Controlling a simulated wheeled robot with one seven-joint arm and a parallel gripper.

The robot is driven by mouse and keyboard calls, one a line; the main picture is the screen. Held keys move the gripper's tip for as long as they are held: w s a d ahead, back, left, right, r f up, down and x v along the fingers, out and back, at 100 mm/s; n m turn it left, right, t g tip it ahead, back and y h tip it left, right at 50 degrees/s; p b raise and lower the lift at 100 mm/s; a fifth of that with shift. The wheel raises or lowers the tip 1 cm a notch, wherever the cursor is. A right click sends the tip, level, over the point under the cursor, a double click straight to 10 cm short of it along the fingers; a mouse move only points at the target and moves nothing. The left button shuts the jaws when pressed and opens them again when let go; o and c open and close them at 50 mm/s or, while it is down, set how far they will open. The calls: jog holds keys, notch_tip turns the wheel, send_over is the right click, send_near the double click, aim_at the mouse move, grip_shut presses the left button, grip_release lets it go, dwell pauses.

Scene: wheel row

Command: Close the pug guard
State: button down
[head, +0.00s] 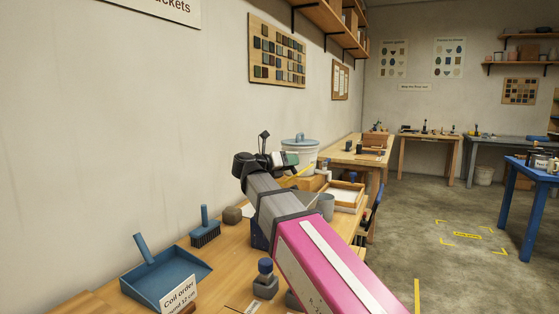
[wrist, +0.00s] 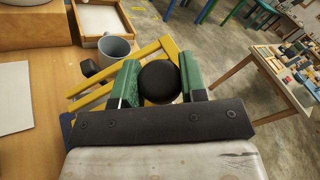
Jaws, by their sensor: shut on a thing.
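The pug guard appears in the wrist view as a yellow frame of flat bars (wrist: 148,50), lying behind and beside my fingers. A round black knob (wrist: 159,82) sits in front of it, between the green fingers of my gripper (wrist: 158,84). The fingers are shut on the knob from both sides. Part of the guard is hidden behind the knob and fingers. In the head view my gripper (head: 291,160) is at the far end of my arm, over the workbench, with a small yellow piece of the guard (head: 298,172) showing by it. My arm hides most of the pug machine there.
A grey mug (wrist: 115,48) stands close to the guard, left of my fingers, with a white-filled wooden tray (wrist: 126,15) behind it. A lidded white bucket (head: 300,152) is beyond my gripper. A blue dustpan (head: 150,286) and brush (head: 205,236) lie nearer. Floor to the right is open.

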jog(key=s+d+f+m+y, duration=0.2)
jog(key=d+f+m+y, duration=0.1)
jog(key=d+f+m, duration=0.2)
jog(key=shift+f+g+y, duration=0.4)
jog(key=shift+f, duration=0.55)
jog(key=c, duration=0.7)
grip_release()
jog(key=shift+o, duration=0.2)
jog(key=shift+r, duration=0.1)
jog(key=v, duration=1.1)
